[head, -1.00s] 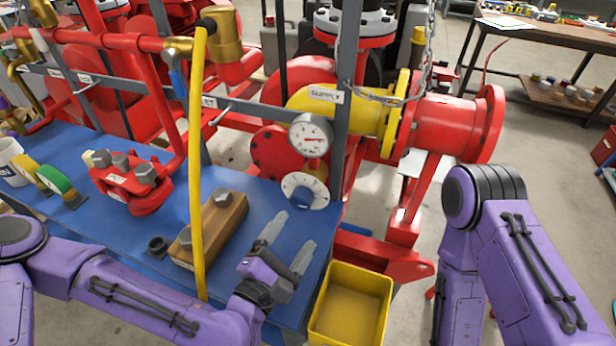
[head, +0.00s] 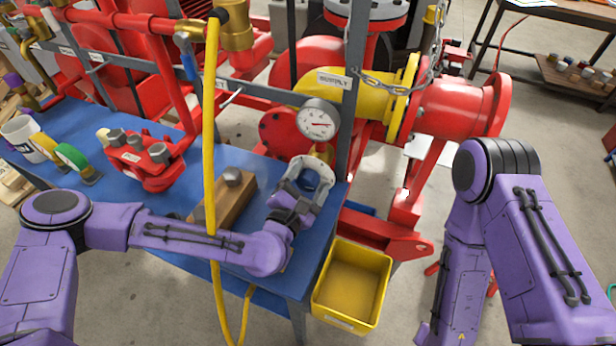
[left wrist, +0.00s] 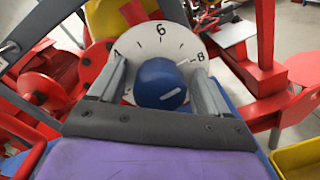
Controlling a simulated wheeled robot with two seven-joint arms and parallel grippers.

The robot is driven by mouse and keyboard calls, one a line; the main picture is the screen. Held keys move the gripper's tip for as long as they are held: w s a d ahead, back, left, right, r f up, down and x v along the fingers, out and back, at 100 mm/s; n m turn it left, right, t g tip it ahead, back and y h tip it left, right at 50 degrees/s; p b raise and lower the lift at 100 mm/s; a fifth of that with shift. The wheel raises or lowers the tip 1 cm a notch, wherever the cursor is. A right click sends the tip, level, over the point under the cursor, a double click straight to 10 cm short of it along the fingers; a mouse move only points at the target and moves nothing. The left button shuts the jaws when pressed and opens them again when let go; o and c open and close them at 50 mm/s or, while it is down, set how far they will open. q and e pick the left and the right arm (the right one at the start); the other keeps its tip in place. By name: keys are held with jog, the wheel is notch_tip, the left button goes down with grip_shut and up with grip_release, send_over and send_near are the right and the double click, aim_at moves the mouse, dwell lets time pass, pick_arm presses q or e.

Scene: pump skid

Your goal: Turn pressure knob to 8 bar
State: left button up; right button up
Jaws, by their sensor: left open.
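The blue pressure knob (left wrist: 161,84) sits on a white dial plate (left wrist: 128,48) marked 4, 6 and 8. A white line on the knob's face points right and slightly up, below the 8. My right gripper is out of view.
A yellow bin (head: 352,285) stands right of the blue bench (head: 230,160). A wooden block (head: 222,205) with bolts and a red clamp (head: 135,158) lie on the bench. A red flanged pipe (head: 460,105) stands to the right.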

aim_at(305, 188)
pick_arm(q)
jog(key=c, duration=1)
jog(key=shift+m, duration=0.8)
jog(key=o, duration=1)
jog(key=b+v, duration=0.3)
jog(key=v, duration=0.4)
jog(key=shift+s+a+f, duration=0.15)
jog(key=shift+s+f, duration=0.05)
jog(key=shift+s, duration=0.1)
jog(key=v, duration=0.3)
jog(key=shift+r, duration=0.3)
